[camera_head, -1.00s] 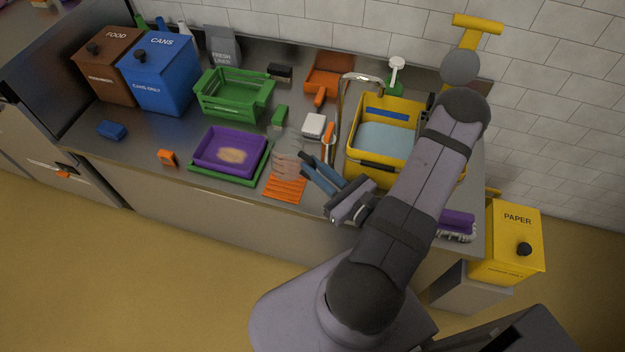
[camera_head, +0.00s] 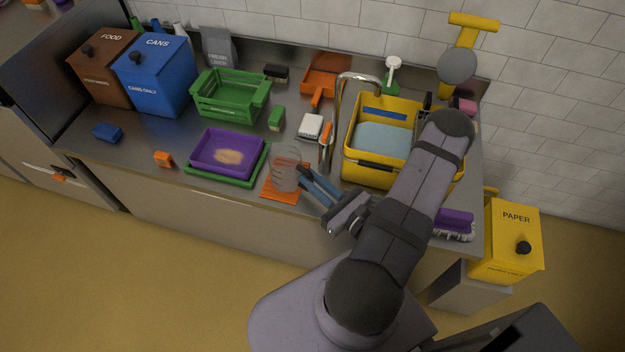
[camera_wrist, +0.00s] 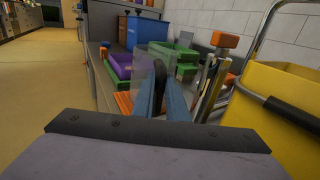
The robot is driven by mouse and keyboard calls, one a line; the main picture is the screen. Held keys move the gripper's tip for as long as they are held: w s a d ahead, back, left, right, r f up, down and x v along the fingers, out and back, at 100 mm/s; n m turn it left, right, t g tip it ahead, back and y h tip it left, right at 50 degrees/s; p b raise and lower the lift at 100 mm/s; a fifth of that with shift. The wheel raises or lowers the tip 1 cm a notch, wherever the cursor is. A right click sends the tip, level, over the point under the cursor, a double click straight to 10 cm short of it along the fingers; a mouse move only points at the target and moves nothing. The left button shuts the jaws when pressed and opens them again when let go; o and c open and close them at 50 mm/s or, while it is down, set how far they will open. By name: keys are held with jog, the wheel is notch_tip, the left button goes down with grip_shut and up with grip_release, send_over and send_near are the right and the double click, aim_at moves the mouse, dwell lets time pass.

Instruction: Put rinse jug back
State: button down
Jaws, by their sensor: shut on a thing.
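The rinse jug (camera_head: 286,170) is clear and see-through, with a dark handle. It is upright over the orange mat (camera_head: 272,193) at the counter's front edge. I cannot tell whether its base touches the mat. My gripper (camera_head: 303,173) has blue fingers and comes in from the right. It is shut on the jug's handle. In the wrist view, the dark handle is between the fingertips (camera_wrist: 159,82), and the clear jug body (camera_wrist: 152,56) is just beyond them.
The tall tap (camera_head: 335,125) and the yellow tub (camera_head: 352,172) stand close on the right. The purple tray (camera_head: 203,150) on a green tray is close on the left. A white block (camera_head: 311,126) and a green block (camera_head: 276,118) lie behind the jug.

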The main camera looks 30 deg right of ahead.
jog(key=shift+f, duration=0.15)
jog(key=c, duration=1.8)
grip_release()
jog(key=shift+o, duration=0.2)
jog(key=shift+r, duration=0.25)
jog(key=shift+s+d+f, duration=0.15)
jog(key=shift+s+d, duration=0.05)
jog(key=shift+s, duration=0.25)
jog(key=b+v, duration=0.1)
jog(key=v, duration=1)
jog(key=shift+a, duration=0.1)
